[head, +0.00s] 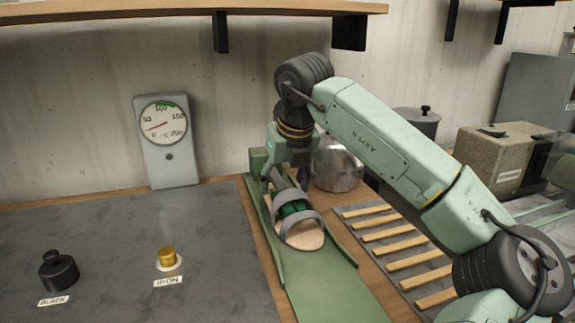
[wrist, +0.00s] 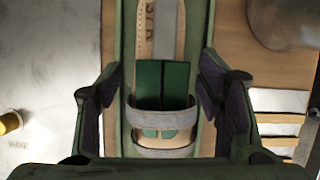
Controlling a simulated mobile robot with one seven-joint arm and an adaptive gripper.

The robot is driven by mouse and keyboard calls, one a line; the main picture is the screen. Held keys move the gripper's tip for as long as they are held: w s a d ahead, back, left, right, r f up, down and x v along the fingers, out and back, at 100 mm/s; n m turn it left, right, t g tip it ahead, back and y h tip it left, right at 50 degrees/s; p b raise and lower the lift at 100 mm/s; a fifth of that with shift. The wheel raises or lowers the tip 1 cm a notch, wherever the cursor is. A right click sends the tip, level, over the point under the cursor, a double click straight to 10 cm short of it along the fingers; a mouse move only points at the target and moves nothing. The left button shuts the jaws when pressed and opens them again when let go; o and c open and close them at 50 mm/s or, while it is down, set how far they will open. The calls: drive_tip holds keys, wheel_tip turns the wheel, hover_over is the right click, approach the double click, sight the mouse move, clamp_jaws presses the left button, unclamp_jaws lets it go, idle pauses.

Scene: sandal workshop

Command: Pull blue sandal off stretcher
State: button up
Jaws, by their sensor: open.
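A sandal with a tan sole (head: 303,236) and two grey or grey-blue straps (head: 298,221) lies on the green stretcher (head: 330,285). In the wrist view its straps (wrist: 165,122) cross over a dark green split block (wrist: 163,82), part of the stretcher, which sits under them. A ruled wooden strip (wrist: 145,35) runs beyond the block. My gripper (head: 283,178) is over the far part of the sandal. In the wrist view my gripper (wrist: 162,105) is open, one finger on each side of the straps, with gaps between. I cannot tell the finger height.
A grey bench plate (head: 130,260) with a black knob (head: 58,270) and a brass knob (head: 167,258) lies left. A dial gauge (head: 165,140) stands behind. A metal pot (head: 338,165) and a slatted rack (head: 400,250) are close on the right. A shelf (head: 120,12) hangs above.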

drive_tip(key=shift+p+x, duration=0.3)
drive_tip(key=shift+x, duration=2.35)
drive_tip(key=shift+c, duration=0.2)
drive_tip(key=c, duration=1.1)
